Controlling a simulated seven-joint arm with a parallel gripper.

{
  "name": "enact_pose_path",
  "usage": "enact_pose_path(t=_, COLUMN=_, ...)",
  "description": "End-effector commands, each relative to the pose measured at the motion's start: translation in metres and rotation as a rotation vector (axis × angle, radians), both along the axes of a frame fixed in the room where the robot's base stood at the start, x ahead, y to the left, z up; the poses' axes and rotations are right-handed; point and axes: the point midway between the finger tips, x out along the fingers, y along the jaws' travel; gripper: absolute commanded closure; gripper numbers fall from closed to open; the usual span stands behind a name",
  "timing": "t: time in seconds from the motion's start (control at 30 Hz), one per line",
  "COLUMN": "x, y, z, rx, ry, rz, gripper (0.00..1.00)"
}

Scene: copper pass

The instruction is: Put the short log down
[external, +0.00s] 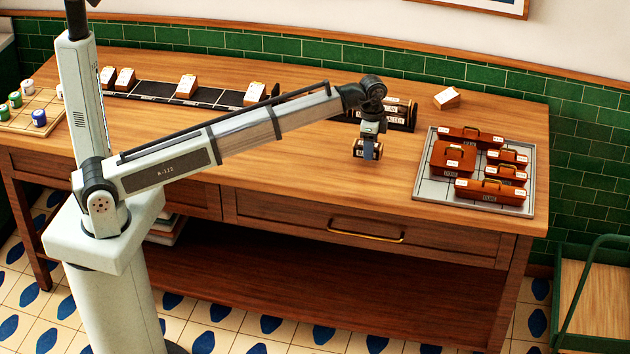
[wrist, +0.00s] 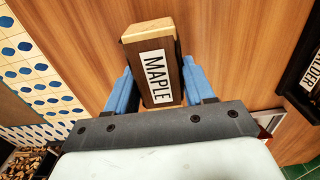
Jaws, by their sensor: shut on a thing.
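In the external view, my gripper (external: 369,150) points down over the table's right half, near the front, and the log (external: 358,148) shows partly behind the fingers. I cannot tell whether the log touches the tabletop or hangs just above it.
A dark rack (external: 402,122) with labelled logs stands behind my gripper. A grey tray (external: 425,185) of brown boxes lies to the right, and a small white-topped block (external: 447,98) at the back. A dark strip with several blocks (external: 187,87) lies back left. The front tabletop (external: 290,185) is clear.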

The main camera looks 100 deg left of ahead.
Motion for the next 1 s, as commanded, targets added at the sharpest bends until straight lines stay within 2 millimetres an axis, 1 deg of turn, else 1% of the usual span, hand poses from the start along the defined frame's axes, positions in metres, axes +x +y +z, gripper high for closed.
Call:
enact_pose_path(t=0.03, x=-0.001, y=0.000, z=-0.007, rx=-0.001, ry=0.002, rz=0.000, gripper=0.80)
enact_pose_path(t=0.1, x=-0.001, y=0.000, z=-0.016, rx=-0.001, ry=0.002, rz=0.000, gripper=0.80)
enact_pose_path(t=0.2, x=0.000, y=0.000, z=-0.026, rx=-0.001, ry=0.001, rz=0.000, gripper=0.80)
enact_pose_path(t=0.6, x=0.000, y=0.000, z=-0.030, rx=0.000, ry=0.001, rz=-0.001, gripper=0.80)
enact_pose_path(t=0.63, x=0.000, y=0.000, z=-0.030, rx=0.000, ry=0.001, rz=-0.001, gripper=0.46)
enact_pose_path(t=0.9, x=0.000, y=0.000, z=-0.030, rx=0.000, ry=0.001, rz=-0.001, gripper=0.21)
enact_pose_path(t=1.0, x=0.000, y=0.000, z=-0.029, rx=0.000, ry=0.001, rz=-0.001, gripper=0.21)
